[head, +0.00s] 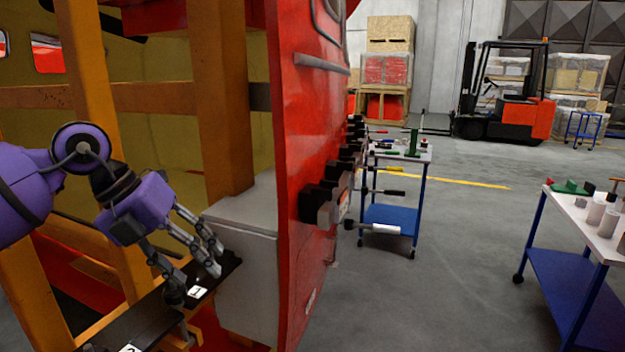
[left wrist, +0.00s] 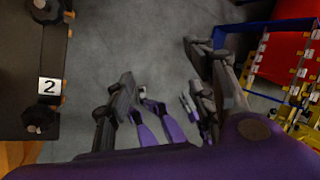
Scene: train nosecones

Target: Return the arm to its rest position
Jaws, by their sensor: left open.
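My left arm, purple with a dark jointed gripper (head: 194,281), comes in from the left in the head view. The gripper points down at a dark board (head: 222,273) with white number cards, in front of the red train nosecone (head: 300,130). In the left wrist view the gripper (left wrist: 158,65) has its fingers spread, with only grey floor between them. The dark board (left wrist: 18,75) lies to the left there, with a card reading 2 (left wrist: 50,86) and black knobs (left wrist: 40,118). I cannot tell whether the fingers touch the board. My right gripper is not in view.
Orange frame posts (head: 225,100) stand close around my left arm. A grey box (head: 247,275) is just right of the gripper. Tool carts (head: 390,215) (head: 565,280) stand to the right, with a forklift (head: 510,115) behind. The floor between the carts is clear.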

